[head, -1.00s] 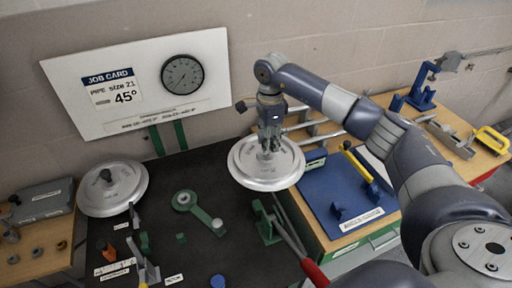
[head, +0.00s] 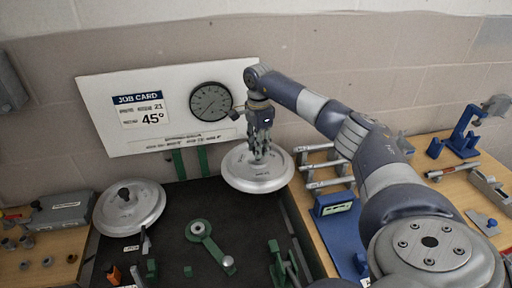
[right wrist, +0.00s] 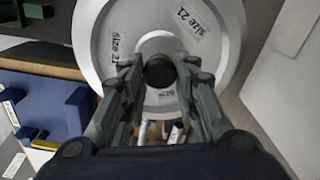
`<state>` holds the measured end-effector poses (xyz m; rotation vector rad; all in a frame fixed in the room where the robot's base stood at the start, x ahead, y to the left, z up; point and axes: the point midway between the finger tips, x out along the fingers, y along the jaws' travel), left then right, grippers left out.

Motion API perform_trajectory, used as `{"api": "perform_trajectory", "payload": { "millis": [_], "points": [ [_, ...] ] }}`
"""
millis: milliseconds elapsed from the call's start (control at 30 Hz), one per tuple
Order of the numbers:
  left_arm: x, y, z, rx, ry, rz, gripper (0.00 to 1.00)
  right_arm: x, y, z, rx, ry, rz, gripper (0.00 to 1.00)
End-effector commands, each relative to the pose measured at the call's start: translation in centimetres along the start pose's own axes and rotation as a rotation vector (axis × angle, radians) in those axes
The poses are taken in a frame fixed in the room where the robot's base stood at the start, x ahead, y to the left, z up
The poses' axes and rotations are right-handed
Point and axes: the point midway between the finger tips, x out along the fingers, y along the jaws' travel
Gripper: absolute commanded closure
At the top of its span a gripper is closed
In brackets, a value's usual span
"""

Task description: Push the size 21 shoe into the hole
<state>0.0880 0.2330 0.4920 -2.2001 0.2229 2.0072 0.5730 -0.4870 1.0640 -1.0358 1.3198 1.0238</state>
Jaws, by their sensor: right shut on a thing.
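The size 21 shoe is a round silver-grey disc (head: 243,178) with a black knob. My right gripper (head: 261,150) is shut on its knob from above. In the right wrist view the fingers (right wrist: 158,85) close around the black knob, and "size 21" labels show on the disc (right wrist: 222,65). The shoe is over the back right of the dark bench top (head: 225,262), below the job card board; its exact height is unclear. I cannot make out the hole. My left gripper is not in view.
A second silver disc (head: 110,218) with a black knob lies at the left. A green lever tool (head: 210,243) is on the bench. The job card board (head: 180,80) with a gauge (head: 211,101) stands behind. Grey pipes (head: 325,165) and a blue stand (head: 338,222) are at the right.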

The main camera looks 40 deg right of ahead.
Motion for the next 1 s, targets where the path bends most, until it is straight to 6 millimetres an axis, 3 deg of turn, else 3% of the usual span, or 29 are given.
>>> {"api": "perform_trajectory", "payload": {
  "millis": [300, 1000],
  "points": [
    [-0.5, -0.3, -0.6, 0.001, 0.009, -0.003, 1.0, -0.2, -0.1, 0.1, 0.0, -0.001, -0.002, 1.0],
    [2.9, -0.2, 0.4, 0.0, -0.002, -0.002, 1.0, 5.5, -0.1, 0.1, 0.0, -0.001, -0.002, 1.0]
  ]
}}
